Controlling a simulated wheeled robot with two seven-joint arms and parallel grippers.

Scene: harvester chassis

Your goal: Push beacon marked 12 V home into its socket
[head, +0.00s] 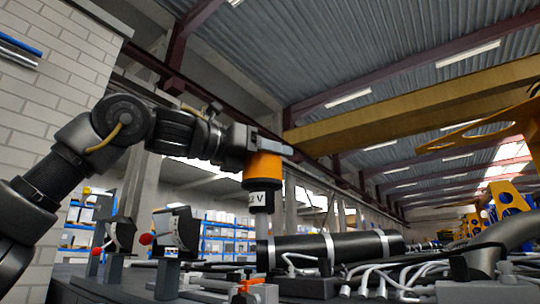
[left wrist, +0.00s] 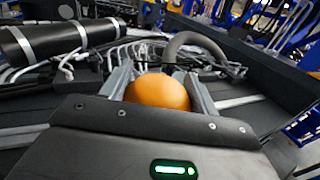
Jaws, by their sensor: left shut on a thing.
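The beacon (head: 264,168) has an orange dome, a black collar and a white label; the visible part reads "2 V". In the left wrist view, the orange dome (left wrist: 157,92) sits between my left gripper's two grey fingers (left wrist: 158,74). A narrower pale post continues below the stem; I cannot tell whether it is the stem or the socket, nor how deep the beacon sits. My right gripper is out of view.
A black cylinder with silver bands (head: 330,247) lies on the chassis to the right of the stem. Pale hoses (head: 390,277) and a thick grey curved hose (head: 505,235) run farther right. Two dark lamp-like units (head: 176,230) stand left of the stem. Above the chassis there is open room.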

